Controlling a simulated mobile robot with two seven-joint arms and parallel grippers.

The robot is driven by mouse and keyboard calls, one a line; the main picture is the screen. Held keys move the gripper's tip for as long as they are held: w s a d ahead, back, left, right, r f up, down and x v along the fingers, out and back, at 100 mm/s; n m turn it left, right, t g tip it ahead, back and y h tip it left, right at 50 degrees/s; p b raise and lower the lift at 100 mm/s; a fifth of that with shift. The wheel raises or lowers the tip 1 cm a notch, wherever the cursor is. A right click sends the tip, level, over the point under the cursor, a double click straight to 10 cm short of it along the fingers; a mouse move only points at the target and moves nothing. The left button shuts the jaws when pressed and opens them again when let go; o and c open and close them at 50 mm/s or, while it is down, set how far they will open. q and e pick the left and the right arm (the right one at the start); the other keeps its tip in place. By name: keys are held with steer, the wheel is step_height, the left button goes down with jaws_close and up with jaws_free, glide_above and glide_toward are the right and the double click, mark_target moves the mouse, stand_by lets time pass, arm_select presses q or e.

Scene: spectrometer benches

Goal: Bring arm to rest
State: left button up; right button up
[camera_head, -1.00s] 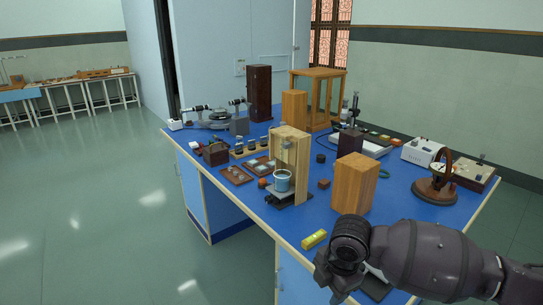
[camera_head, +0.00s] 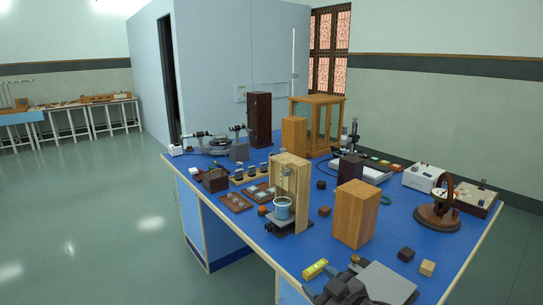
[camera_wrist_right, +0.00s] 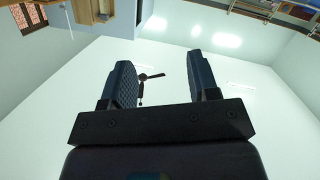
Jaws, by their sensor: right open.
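My right gripper (camera_head: 345,290) is at the bottom edge of the head view, low in front of the blue bench (camera_head: 340,245), and is partly cut off by the frame. In the right wrist view its two dark fingers stand apart with nothing between them (camera_wrist_right: 160,72). My left gripper is not in view.
Open floor (camera_head: 90,220) lies left.

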steer(key=s+d+f+m+g+h, duration=0.1)
steer(key=s+d+f+m+h, duration=0.3)
steer(key=s+d+f, duration=0.4)
steer(key=s+d+f+m+g+h, duration=0.1)
steer(key=s+d+f+m+h, duration=0.3)
steer(key=s+d+f, duration=0.5)
steer(key=s+f+m, duration=0.1)
steer(key=s+f, duration=0.4)
steer(key=s, duration=0.3)
steer(key=shift+a, duration=0.1)
